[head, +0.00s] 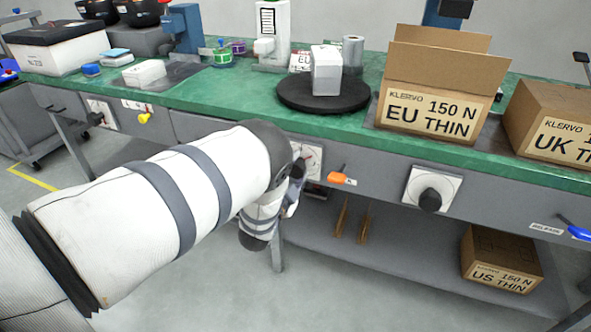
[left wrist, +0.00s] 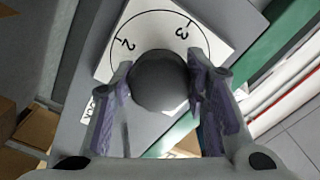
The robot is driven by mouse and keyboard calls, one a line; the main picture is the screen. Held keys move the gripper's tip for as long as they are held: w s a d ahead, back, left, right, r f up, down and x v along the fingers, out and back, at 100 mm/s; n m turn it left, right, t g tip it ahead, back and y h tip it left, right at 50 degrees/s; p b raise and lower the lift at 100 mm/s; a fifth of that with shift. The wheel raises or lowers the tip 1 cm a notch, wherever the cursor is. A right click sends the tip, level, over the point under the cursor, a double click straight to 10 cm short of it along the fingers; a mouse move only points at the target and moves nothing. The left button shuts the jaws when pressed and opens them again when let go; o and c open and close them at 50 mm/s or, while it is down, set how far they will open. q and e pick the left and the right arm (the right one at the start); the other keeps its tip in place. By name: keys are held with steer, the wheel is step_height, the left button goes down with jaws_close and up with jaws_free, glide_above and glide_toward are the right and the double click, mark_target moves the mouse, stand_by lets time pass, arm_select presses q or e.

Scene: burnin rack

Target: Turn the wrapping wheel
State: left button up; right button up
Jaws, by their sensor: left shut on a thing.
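A round black turntable (head: 322,94) lies on the green bench top with a white box (head: 326,71) standing on it. Below it, on the grey front panel, a white dial plate (head: 313,156) is partly hidden by my left arm. My left gripper (head: 296,178) is at this plate. In the left wrist view, a dark round knob (left wrist: 160,80) sits between the two fingers of the left gripper (left wrist: 163,100), which is shut on it. The plate behind it (left wrist: 197,52) shows the marks 2 and 3. My right gripper is not in view.
An open carton marked EU THIN (head: 428,115) and a UK carton (head: 560,130) stand to the right. The panel also carries an orange handle (head: 341,179), another black knob (head: 430,198) and a blue handle (head: 579,231). A US THIN carton (head: 499,262) is on the lower shelf.

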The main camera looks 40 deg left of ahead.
arm_select(q)
steer(key=shift+m, duration=2)
stand_by(1.8)
steer(key=o, duration=1.2)
steer(key=v, duration=1.2)
steer(key=shift+c, duration=0.3)
